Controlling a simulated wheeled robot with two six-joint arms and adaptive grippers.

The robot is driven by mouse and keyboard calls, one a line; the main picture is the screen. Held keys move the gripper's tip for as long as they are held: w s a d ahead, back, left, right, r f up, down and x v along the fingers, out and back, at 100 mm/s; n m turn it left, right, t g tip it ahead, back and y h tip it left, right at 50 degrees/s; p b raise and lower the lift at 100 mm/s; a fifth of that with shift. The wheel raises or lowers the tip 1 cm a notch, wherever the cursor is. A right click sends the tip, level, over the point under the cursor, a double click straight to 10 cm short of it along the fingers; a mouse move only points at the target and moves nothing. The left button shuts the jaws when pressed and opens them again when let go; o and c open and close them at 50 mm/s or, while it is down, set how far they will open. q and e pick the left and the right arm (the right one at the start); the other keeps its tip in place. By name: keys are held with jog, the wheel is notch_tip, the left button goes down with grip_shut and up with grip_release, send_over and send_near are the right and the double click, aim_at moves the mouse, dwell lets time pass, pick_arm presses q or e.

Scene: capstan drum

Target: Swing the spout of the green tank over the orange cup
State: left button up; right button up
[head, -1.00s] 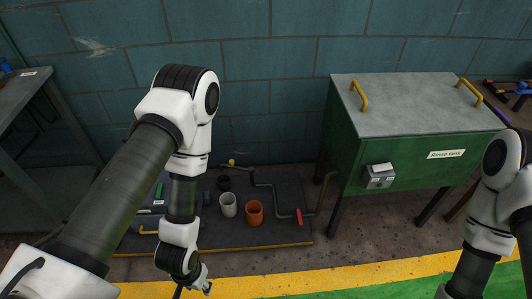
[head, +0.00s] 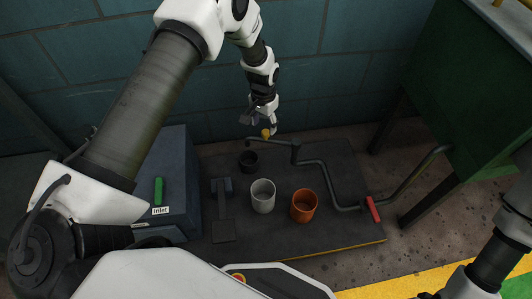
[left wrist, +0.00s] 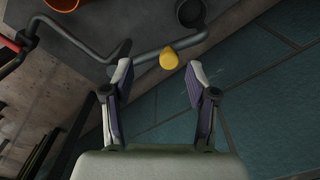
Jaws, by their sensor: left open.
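The grey pipe (head: 322,170) runs from the green tank (head: 475,75) to an upright joint. From there the spout (head: 272,141) points left, its end behind a small dark cup (head: 249,160). A yellow knob (head: 266,134) sits on the spout. The orange cup (head: 304,206) stands in front of the pipe, away from the spout's end. My left gripper (head: 259,121) is open just above and behind the knob. In the left wrist view the knob (left wrist: 169,58) lies just beyond and between the open fingertips (left wrist: 158,72), apparently untouched. My right gripper is not seen.
A white cup (head: 263,196) stands between the dark and orange cups on the dark platform (head: 335,235). A red valve handle (head: 372,209) is on the pipe. A blue-grey box labelled Inlet (head: 175,165) is at left. The wall (head: 330,60) is close behind.

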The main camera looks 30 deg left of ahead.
aim_at(266, 132)
pick_arm(q)
jog(key=w, duration=0.1)
jog(key=w+b, duration=0.1)
jog(key=w+a+f+b, duration=0.1)
jog(key=shift+w, duration=0.15)
notch_tip(266, 132, down, 7)
jog(key=b, duration=0.3)
jog(key=shift+f, duration=0.1)
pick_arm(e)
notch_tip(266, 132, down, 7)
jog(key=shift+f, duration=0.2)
pick_arm(q)
grip_shut()
